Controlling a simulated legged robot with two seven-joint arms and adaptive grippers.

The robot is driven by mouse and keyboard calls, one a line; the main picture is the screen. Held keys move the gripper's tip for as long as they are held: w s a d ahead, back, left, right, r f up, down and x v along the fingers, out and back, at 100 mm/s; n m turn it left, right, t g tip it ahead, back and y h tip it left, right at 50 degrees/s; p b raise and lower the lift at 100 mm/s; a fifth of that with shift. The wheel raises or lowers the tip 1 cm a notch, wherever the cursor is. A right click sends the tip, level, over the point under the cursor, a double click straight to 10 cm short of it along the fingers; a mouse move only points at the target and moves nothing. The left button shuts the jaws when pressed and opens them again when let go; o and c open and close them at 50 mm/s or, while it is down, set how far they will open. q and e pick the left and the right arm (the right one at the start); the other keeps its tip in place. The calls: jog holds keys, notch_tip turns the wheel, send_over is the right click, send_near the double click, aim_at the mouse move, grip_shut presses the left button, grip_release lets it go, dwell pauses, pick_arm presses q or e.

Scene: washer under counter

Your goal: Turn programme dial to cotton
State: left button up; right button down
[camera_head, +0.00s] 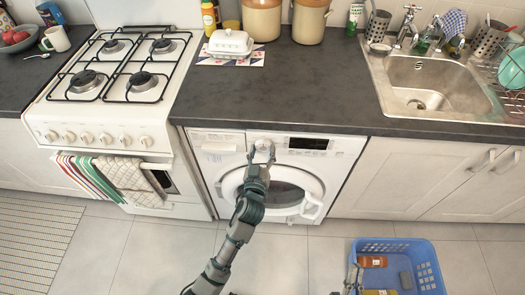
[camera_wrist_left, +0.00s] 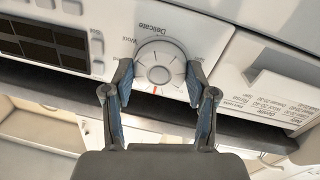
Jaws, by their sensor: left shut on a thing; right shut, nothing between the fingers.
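The programme dial (camera_head: 263,144) is a round pale knob on the front panel of the white washing machine (camera_head: 216,150). In the left wrist view the dial (camera_wrist_left: 160,62) has a red mark on its lower edge as pictured. The words "Delicate" and "Wool" show around it; other labels are cut off or hidden. My left gripper (camera_head: 262,157) is shut on the dial, with its blue-padded fingers (camera_wrist_left: 158,78) on opposite sides. My right gripper (camera_head: 353,277) is low in the head view, by the left side of the blue basket, shut and empty.
The detergent drawer (camera_wrist_left: 285,88) is beside the dial, and a dark display (camera_head: 308,144) is on its other side. The round washer door (camera_head: 310,205) is below. The dark worktop (camera_head: 300,90) overhangs the panel. A blue basket (camera_head: 428,272) with several items stands on the floor.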

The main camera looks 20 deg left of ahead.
pick_arm(q)
jog(key=shift+w+a, duration=0.1)
jog(key=shift+a, duration=0.2)
jog(key=shift+d+r, duration=0.1)
jog(key=shift+d, duration=0.35)
jog(key=shift+a, duration=0.25)
jog(key=shift+r+p, duration=0.1)
jog(key=shift+p, duration=0.25)
jog(key=m+p, duration=0.3)
jog(key=shift+d+r+m, duration=0.1)
jog(key=shift+r+m, duration=0.15)
jog(key=shift+m, duration=0.05)
jog(key=m+p, duration=0.2)
jog(key=m, duration=0.1)
jog(key=shift+f+g+p, duration=0.2)
jog(key=shift+g+p, duration=0.1)
jog(key=shift+p, duration=0.05)
jog(key=shift+f+m, duration=0.1)
jog(key=shift+m, duration=0.5)
pick_arm(e)
notch_tip(320, 180, down, 15)
jog(key=s+d+g+h, duration=0.1)
jog(key=d+g+h, duration=0.1)
jog(key=g, duration=1.1)
jog(key=shift+n+h, duration=0.4)
jog(key=shift+h, duration=0.1)
jog(key=shift+r, duration=0.1)
